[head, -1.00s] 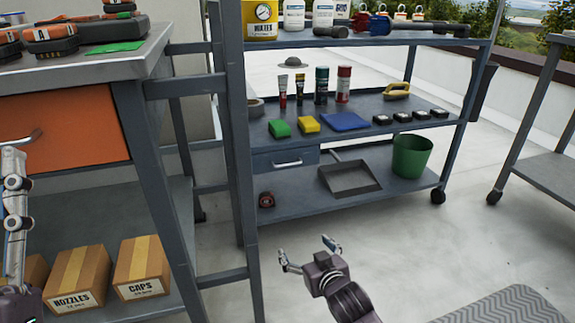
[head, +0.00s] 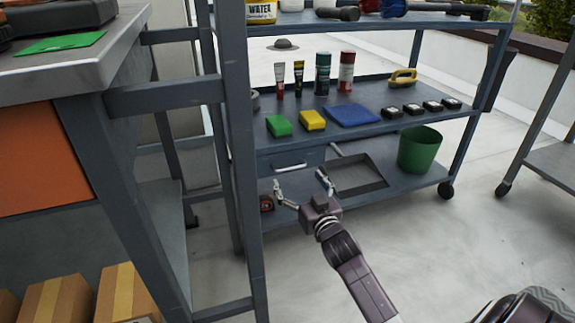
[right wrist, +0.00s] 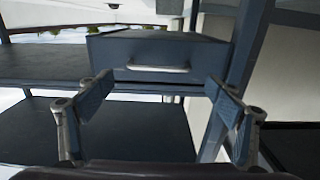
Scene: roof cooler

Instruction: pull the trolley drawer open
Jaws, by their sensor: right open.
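The trolley drawer (head: 280,161) is a small blue-grey box under the trolley's middle shelf, at its left end. Its front looks flush and closed in the head view. Its pale bar handle (head: 291,168) runs level across the front; the handle also shows in the right wrist view (right wrist: 158,69). My right gripper (head: 299,184) is open and empty, in front of and a little below the handle. In the right wrist view its two fingers (right wrist: 158,88) are spread to either side of the handle, apart from it. My left gripper is not in view.
The trolley's middle shelf (head: 375,107) carries tubes, cans, coloured cloths and several small dark boxes. A grey bench frame (head: 165,97) stands close on the left.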

